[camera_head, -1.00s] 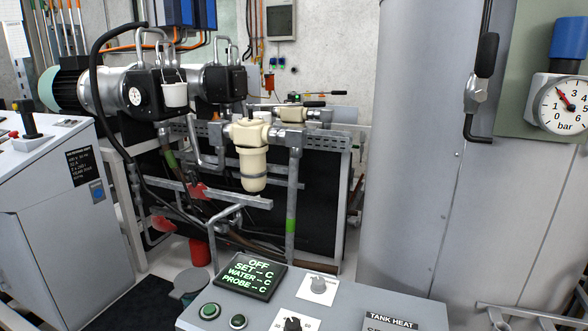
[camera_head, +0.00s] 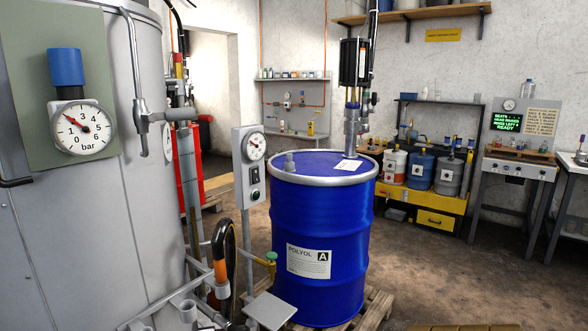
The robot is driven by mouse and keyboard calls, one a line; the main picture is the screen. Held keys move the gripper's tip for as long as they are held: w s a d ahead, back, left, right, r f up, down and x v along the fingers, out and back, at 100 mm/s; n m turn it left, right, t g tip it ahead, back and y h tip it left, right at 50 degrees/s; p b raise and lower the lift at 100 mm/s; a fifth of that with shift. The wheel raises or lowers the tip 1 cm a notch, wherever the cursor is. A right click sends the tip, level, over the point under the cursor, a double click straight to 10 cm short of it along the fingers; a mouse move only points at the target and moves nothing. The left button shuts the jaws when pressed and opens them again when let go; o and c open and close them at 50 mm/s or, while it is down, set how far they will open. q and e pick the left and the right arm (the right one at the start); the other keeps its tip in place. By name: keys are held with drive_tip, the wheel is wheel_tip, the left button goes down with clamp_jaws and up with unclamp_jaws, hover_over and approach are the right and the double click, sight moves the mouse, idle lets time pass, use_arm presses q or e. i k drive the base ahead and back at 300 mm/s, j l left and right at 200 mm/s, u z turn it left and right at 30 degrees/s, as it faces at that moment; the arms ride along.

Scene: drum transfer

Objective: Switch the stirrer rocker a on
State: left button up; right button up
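A blue drum (camera_head: 322,235) with a label reading POLYOL A stands on a wooden pallet (camera_head: 375,310). A stirrer motor (camera_head: 353,62) stands over its lid on a grey shaft housing. A narrow grey control box (camera_head: 241,178) stands just left of the drum. It carries a round dial (camera_head: 256,147), a dark rocker switch (camera_head: 255,174) below the dial and a round knob or button (camera_head: 255,195) lower down. The rocker is too small to tell which way it is tipped. Neither of my grippers is in view.
A large grey tank (camera_head: 75,220) with a pressure gauge (camera_head: 82,129) fills the left. Pipes and a black-and-orange hose (camera_head: 222,260) run between tank and drum. A yellow stand (camera_head: 432,205) with small drums and a READY screen (camera_head: 507,123) are behind right.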

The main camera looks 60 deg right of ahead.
sight(255, 172)
drive_tip(key=z, duration=1.6)
